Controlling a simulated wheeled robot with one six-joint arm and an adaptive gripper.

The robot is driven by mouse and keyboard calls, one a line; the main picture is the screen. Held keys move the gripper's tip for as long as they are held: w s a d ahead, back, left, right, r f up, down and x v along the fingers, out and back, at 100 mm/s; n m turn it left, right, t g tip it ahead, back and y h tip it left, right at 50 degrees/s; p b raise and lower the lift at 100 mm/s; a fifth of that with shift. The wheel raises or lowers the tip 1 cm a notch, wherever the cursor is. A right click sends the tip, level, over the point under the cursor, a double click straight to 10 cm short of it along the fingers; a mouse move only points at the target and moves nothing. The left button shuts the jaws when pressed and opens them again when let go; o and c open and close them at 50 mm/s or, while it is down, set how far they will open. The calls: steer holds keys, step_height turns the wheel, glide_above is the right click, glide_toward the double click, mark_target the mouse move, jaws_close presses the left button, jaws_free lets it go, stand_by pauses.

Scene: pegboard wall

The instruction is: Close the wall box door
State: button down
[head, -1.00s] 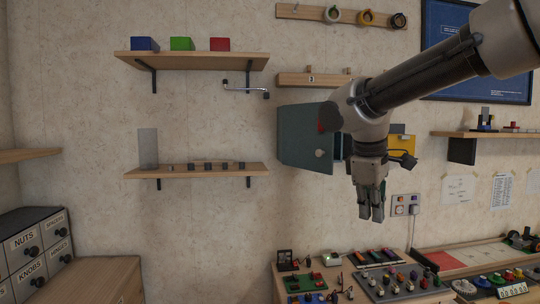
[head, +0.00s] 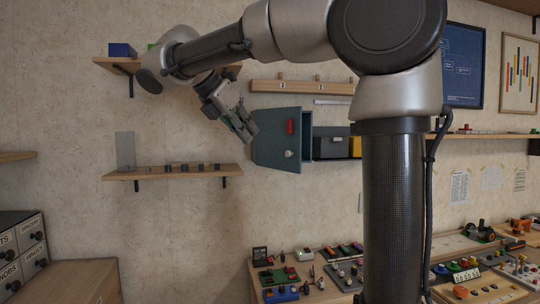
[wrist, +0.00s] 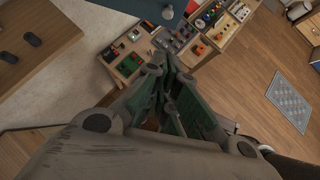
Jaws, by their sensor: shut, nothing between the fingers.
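The wall box door (head: 270,139) is a dark teal panel in the head view. It stands swung open to the left, with a red patch and a pale round knob on its face. The grey box body (head: 330,143) is beside it on the right, mounted on the wall. My gripper (head: 246,136) is at the door's upper left edge, pointing down and right, with its fingers together and empty. I cannot tell whether it touches the door. In the wrist view my gripper (wrist: 163,72) points down, and a teal piece (wrist: 160,10), apparently the door, shows at the top edge.
An upper shelf (head: 118,64) with a blue block (head: 121,50) is behind my arm. A lower shelf (head: 172,173) with small dark items is left of the door. A peg rail (head: 300,87) is above the box. A cluttered workbench (head: 255,275) stands below.

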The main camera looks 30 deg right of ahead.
steer(key=d+r+x, duration=0.2)
steer(key=x, duration=1.1)
steer(key=shift+w+d+r, duration=0.1)
